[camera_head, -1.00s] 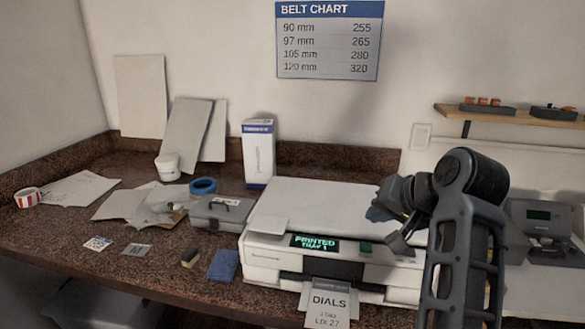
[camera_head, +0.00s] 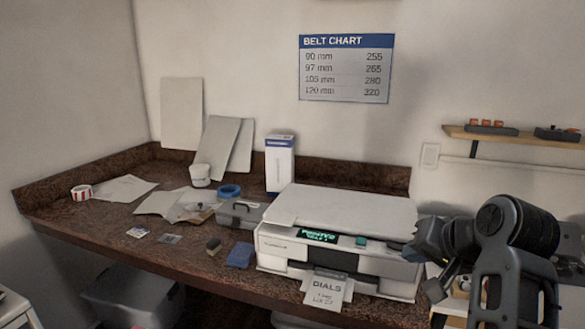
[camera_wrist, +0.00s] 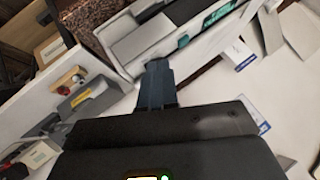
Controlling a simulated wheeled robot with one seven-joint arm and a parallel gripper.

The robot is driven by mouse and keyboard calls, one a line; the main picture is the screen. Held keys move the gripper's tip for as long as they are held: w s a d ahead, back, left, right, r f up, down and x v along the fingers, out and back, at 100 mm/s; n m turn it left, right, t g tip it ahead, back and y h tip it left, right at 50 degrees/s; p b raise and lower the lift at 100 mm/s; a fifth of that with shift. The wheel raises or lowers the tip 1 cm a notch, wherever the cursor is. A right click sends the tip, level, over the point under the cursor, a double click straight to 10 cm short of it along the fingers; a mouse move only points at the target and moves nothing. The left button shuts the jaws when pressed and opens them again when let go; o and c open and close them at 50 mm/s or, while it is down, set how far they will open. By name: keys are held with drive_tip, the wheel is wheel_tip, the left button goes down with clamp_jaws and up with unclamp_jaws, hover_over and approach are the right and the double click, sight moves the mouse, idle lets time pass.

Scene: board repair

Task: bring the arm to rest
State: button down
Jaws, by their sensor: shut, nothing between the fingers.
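My arm stands at the right of the head view, folded, with its dark links in front of the right end of the counter. My gripper (camera_head: 432,258) is near the printer's right side in the head view, and its fingertips are hard to make out there. In the wrist view my gripper (camera_wrist: 158,72) shows its fingers together, with nothing between them. The white printer (camera_head: 340,210) stands on the counter, with a paper marked DIALS (camera_head: 327,287) sticking out of its front.
The brown counter (camera_head: 120,262) holds a grey box (camera_head: 238,211), blue tape (camera_head: 229,191), a white carton (camera_head: 280,165) and papers. A wall shelf (camera_head: 510,136) is at the upper right. A grey bin (camera_head: 130,292) sits below the counter.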

drive_tip(key=s+d+f+n+t+h, duration=0.1)
drive_tip(key=s+d+f+t+h, duration=0.15)
drive_tip(key=s+d+f, duration=0.6)
drive_tip(key=s+f+n+h, duration=0.1)
drive_tip(key=s+f, duration=0.3)
drive_tip(key=s, duration=0.3)
drive_tip(key=s+f+n, duration=0.2)
drive_tip(key=s+f, duration=0.1)
drive_tip(key=s, duration=0.3)
drive_tip(key=s+a+r+t, duration=0.1)
drive_tip(key=s+a+r, duration=0.2)
drive_tip(key=s, duration=1)
drive_tip(key=s+a+r+n+t+y+b, duration=0.1)
drive_tip(key=s+a+r, duration=0.3)
drive_tip(key=s, duration=1)
drive_tip(key=a+t, duration=0.1)
drive_tip(key=a, duration=0.1)
drive_tip(key=shift+s+a+r, duration=0.2)
drive_tip(key=shift+a, duration=0.15)
